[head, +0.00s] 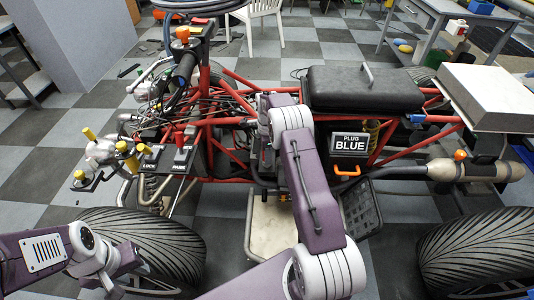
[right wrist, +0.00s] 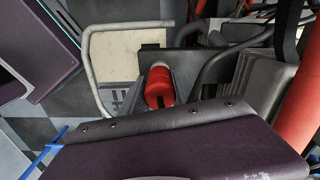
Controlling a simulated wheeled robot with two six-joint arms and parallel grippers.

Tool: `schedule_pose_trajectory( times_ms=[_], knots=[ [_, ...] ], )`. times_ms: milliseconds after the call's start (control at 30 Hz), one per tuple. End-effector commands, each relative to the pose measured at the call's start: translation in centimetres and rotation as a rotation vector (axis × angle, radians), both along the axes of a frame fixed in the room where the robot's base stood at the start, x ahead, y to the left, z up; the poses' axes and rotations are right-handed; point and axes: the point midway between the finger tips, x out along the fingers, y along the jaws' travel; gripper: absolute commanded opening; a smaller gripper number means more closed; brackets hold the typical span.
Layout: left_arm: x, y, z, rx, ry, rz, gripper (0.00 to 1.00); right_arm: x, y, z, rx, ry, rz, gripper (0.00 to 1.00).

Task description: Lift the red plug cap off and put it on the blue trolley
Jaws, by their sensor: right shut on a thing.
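The red plug cap (right wrist: 160,88) is a short red cylinder in the middle of the right wrist view. My right gripper (right wrist: 164,76) is shut on it, with dark finger parts beside and behind the cap. In the head view my purple right arm reaches up over the quad and hides its gripper and the cap. I cannot make out a clearly blue trolley.
The stripped quad has a red frame (head: 235,178), a black seat (head: 365,90) and large tyres (head: 150,240). A silver exhaust (head: 445,170) sticks out at the right. A grey-blue bench (head: 420,25) with bins stands at the upper right. Chequered floor lies beyond the quad.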

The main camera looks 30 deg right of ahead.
Motion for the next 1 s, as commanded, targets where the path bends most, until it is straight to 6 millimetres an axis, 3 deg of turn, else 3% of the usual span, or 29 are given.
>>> schedule_pose_trajectory(
  times_ms=[133,300,500,1000],
  knots=[
    [0.0,0.0,0.6,0.000,0.000,0.000,0.36,0.1,0.0,1.3,-0.001,-0.002,0.000,0.00],
    [0.0,0.0,2.1,0.000,0.000,0.000,0.36,0.1,0.0,5.6,-0.001,-0.004,0.000,0.00],
    [0.0,0.0,3.2,0.000,0.000,0.000,0.36,0.1,0.0,9.3,-0.001,-0.002,0.000,0.00],
    [0.0,0.0,3.2,0.000,0.000,0.000,0.36,0.0,0.0,10.0,0.000,0.000,0.000,0.00]
  ],
)
